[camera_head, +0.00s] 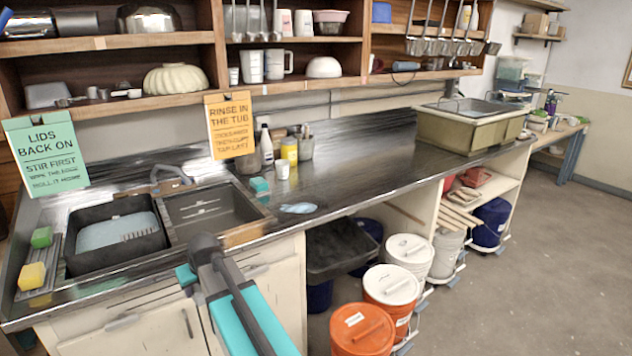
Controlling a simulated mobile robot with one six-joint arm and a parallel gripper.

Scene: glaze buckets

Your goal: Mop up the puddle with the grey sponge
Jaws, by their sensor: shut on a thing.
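The puddle (298,208) is a small pale blue patch on the dark counter, right of the sink and near the front edge. My arm rises from the bottom of the picture in front of the sink cabinet. I cannot make out my gripper or its fingertips. I cannot make out a grey sponge either. A green sponge (41,237) and a yellow sponge (31,276) lie on a rack left of the sink. A teal block (259,185) lies on the counter behind the puddle, apart from it.
A black tub (160,247) with pale blue water stands left of the sink basin (212,213). A white cup (282,169) and a yellow jar (289,151) stand behind the puddle. Lidded orange buckets (362,331) stand below the counter. The counter right of the puddle is clear.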

